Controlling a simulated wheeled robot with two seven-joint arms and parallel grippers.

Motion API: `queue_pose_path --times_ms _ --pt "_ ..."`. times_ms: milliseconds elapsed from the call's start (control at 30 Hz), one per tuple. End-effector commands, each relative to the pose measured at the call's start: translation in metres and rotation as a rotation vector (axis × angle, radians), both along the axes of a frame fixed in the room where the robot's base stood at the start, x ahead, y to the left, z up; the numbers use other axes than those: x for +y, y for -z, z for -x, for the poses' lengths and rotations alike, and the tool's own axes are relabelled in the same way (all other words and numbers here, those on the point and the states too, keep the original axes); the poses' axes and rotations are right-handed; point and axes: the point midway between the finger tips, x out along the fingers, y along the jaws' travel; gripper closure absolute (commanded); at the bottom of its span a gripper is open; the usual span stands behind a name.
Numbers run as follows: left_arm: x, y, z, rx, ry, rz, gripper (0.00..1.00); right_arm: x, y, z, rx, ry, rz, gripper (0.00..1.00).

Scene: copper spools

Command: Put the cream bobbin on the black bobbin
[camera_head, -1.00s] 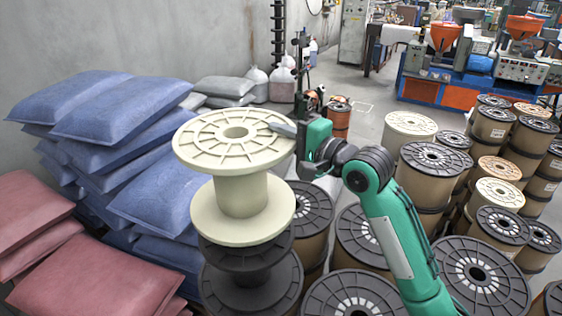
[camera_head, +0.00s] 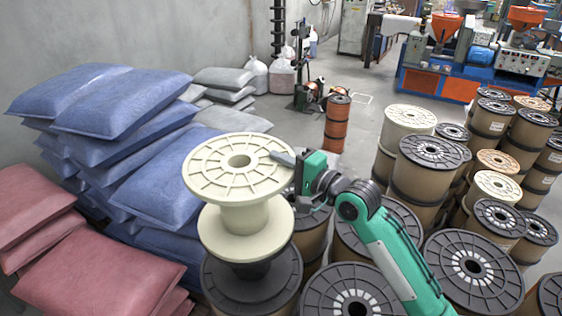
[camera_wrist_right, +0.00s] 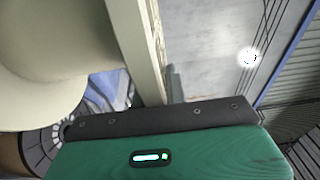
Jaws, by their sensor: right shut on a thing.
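The cream bobbin (camera_head: 217,178) stands upright, its top flange gripped at the right rim by my right gripper (camera_head: 284,158). In the right wrist view the cream flange (camera_wrist_right: 140,50) runs down to the dark edge of my right gripper (camera_wrist_right: 165,112). My left gripper is not in view.
Blue sacks (camera_head: 105,100) and red sacks (camera_head: 95,265) are piled at the left. Cable drums (camera_head: 425,170) crowd the right side, close to my right arm. An orange drum (camera_head: 338,125) stands behind on open floor.

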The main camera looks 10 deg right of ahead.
Motion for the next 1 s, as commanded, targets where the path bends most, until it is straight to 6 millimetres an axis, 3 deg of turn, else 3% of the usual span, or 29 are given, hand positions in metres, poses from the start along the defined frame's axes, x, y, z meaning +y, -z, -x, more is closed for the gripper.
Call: queue_pose_path --times_ms 33,67,167,567,1000 --pt "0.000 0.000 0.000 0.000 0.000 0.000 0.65 0.000 -0.001 0.000 -0.003 0.000 -0.004 1.00" --pt "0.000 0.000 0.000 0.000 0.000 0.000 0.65 0.000 0.002 0.000 0.001 0.000 -0.001 0.85" --pt "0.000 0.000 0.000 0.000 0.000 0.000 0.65 0.000 0.002 0.000 0.000 0.000 0.000 0.65" --pt "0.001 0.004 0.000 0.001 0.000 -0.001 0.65 -0.005 0.002 0.004 0.001 0.001 0.000 0.65" --pt "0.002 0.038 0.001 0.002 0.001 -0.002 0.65 -0.064 0.003 0.067 -0.001 0.001 0.003 0.65"
